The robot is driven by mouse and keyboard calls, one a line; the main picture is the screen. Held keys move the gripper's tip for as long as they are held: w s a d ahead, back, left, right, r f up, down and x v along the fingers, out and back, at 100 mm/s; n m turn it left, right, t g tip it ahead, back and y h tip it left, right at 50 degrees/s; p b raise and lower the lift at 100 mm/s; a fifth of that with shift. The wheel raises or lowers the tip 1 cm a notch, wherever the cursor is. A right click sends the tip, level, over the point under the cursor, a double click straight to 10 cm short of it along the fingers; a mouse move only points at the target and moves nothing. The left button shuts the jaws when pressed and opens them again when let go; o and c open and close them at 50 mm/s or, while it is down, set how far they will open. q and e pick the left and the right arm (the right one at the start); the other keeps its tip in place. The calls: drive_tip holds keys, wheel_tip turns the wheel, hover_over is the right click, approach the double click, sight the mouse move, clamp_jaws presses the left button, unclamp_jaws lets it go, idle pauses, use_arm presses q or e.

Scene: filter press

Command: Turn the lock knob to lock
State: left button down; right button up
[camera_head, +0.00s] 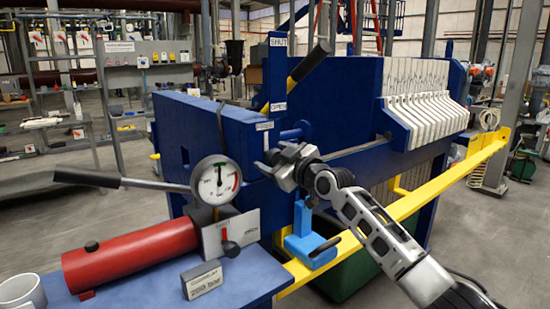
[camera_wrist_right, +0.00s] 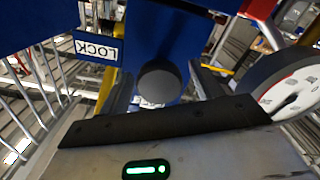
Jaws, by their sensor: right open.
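The lock knob (camera_wrist_right: 158,83) is a dark round knob in the middle of the right wrist view, just above the edge of my gripper's body. A white LOCK label (camera_wrist_right: 97,49) on the blue frame is up and left of it. In the head view a small label (camera_head: 264,126) sits on the blue press frame (camera_head: 235,125), beside a short blue cylinder (camera_head: 297,132); I cannot tell whether that is the knob. My right gripper (camera_head: 271,165) is open in front of the frame, close to the knob; contact cannot be told. My left gripper is out of view.
A pressure gauge (camera_head: 216,180) and a red cylinder (camera_head: 130,255) stand at left, with a long lever handle (camera_head: 88,178) above. A black-gripped lever (camera_head: 310,62) rises by the SHUT/OPEN post. A light blue bracket (camera_head: 311,245) and yellow rail (camera_head: 440,183) lie below and right.

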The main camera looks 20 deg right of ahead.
drive_tip(key=c, duration=1)
